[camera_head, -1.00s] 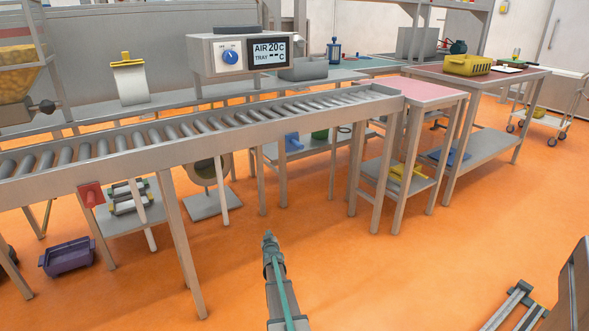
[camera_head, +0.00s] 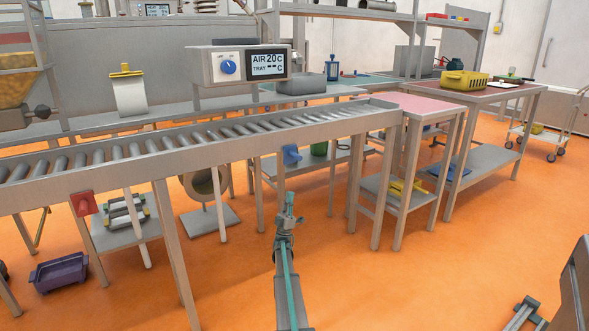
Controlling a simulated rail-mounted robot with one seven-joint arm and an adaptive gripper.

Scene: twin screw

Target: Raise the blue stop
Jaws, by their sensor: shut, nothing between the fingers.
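A blue piece (camera_head: 291,155) shows below the right part of the roller conveyor (camera_head: 245,133), beside a conveyor leg. It looks like the blue stop, but it is small and I cannot tell how it is mounted. My gripper (camera_head: 289,202) is at the end of my arm, which reaches up from the bottom middle of the view. The gripper is shut and empty. In the picture it is just below the blue piece, with a gap between them.
A red plate with a knob (camera_head: 83,203) is on the conveyor's near side. A control box (camera_head: 237,66) with a blue dial stands above the rollers. A pink-topped table (camera_head: 434,104) stands to the right. A purple bin (camera_head: 60,272) is on the floor. The orange floor in front is mostly clear.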

